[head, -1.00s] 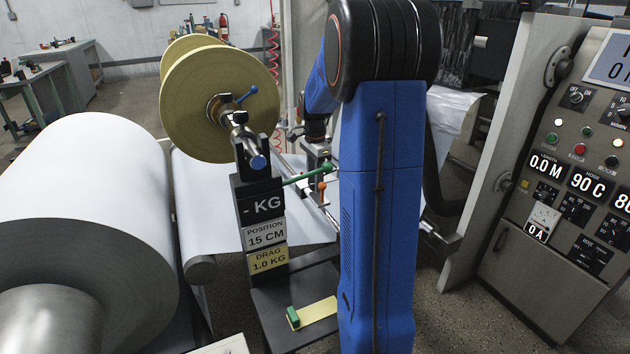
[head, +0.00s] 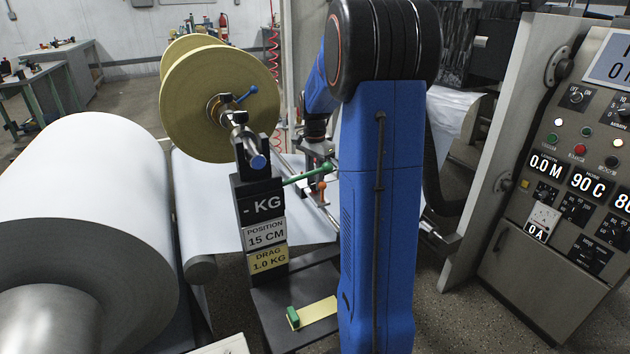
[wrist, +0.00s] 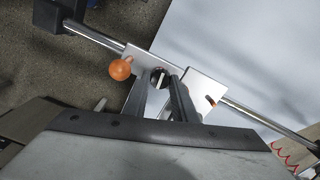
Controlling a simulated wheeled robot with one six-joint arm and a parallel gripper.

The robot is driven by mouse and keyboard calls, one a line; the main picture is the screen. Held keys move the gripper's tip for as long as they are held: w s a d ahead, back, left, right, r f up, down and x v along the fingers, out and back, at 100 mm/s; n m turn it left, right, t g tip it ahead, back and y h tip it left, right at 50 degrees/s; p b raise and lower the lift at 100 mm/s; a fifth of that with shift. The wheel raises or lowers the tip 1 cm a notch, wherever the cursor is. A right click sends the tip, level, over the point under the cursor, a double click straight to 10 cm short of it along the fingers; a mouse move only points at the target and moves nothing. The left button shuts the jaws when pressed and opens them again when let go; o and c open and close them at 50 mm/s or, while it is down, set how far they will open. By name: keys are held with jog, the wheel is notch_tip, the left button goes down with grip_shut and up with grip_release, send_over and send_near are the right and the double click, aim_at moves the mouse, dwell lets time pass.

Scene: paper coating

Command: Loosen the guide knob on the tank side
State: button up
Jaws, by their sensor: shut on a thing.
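The guide is a bright metal block (wrist: 205,90) on a steel rod (wrist: 252,113) in the wrist view. A small round dark knob (wrist: 158,76) with a pale bar across it sits on the block. My gripper (wrist: 161,84) has one finger on each side of this knob and is shut on it; the fingers partly hide it. An orange ball handle (wrist: 121,69) stands just left of the knob, apart from the fingers. It also shows in the head view (head: 322,186), below my wrist. My blue arm hides part of the rod there.
White paper web (head: 215,215) runs beside the rod. A green-handled lever (head: 308,174) reaches close to my wrist. A post with drag and position labels (head: 265,235) and a yellow-sided reel (head: 219,104) stand at left. A control panel (head: 575,165) stands at right.

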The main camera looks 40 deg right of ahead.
aim_at(314, 183)
jog(key=n, duration=1.4)
jog(key=shift+w+a, duration=0.1)
jog(key=shift+n, duration=0.3)
jog(key=o, duration=0.8)
jog(key=shift+c, duration=0.2)
jog(key=shift+r, duration=0.15)
notch_tip(314, 183, up, 17)
jog(key=shift+r, duration=0.1)
dwell(0.6)
